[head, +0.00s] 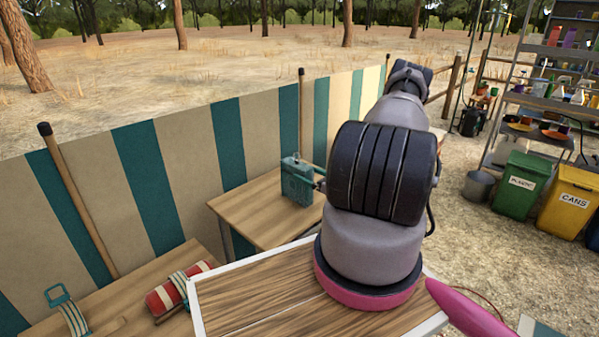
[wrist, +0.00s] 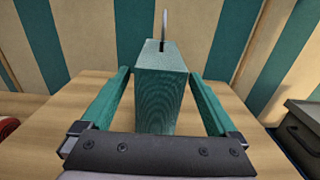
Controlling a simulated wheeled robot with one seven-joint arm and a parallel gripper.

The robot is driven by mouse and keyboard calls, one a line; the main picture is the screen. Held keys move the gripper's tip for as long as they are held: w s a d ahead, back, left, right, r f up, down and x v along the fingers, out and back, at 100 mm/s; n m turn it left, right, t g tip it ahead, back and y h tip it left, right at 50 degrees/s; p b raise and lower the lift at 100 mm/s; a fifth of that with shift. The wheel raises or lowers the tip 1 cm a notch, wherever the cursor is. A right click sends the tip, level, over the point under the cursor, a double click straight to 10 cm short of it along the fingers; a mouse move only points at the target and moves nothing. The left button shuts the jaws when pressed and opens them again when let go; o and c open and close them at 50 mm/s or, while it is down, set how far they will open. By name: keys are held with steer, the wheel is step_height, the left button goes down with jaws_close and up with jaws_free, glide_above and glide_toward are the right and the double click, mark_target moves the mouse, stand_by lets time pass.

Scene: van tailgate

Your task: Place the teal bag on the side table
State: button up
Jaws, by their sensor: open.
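The teal bag (head: 297,181) stands upright on a wooden side table (head: 250,228) beside the striped windbreak. In the wrist view the teal bag (wrist: 161,88) is a boxy teal block with a thin upright handle on top. My gripper (wrist: 160,75) is open, with one teal finger on each side of the bag. A gap shows between each finger and the bag. In the head view my arm hides much of the gripper and the right part of the table.
A white-edged wooden surface (head: 240,300) lies in front. A lower-left table (head: 130,295) holds a red-and-white roll (head: 180,287) and a strapped item (head: 70,312). A grey box (wrist: 303,125) shows at the right in the wrist view. Green and yellow bins stand far right.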

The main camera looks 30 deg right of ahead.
steer(key=v, duration=0.7)
steer(key=shift+r, duration=0.1)
